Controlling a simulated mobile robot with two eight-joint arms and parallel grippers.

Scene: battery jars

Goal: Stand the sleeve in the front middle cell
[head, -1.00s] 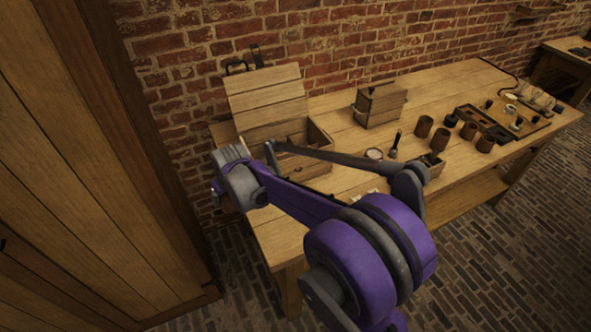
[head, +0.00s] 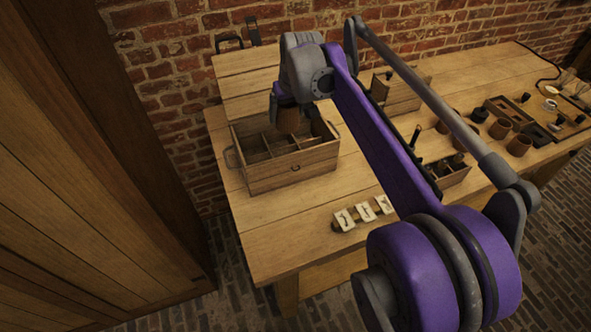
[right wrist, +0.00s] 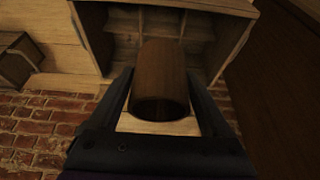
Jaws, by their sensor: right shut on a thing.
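My right gripper (head: 288,103) points down over the wooden compartment box and is shut on a brown cylindrical sleeve (head: 288,122). In the right wrist view the sleeve (right wrist: 162,75) sits between the two fingers, its round open end facing the camera. My left gripper is not in view.
Several white cards (head: 364,212) lie in a row near the table's front edge. A small open box (head: 450,171) with dark items is right of my arm. More brown sleeves (head: 519,145) and a dark tray (head: 508,112) stand farther right.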

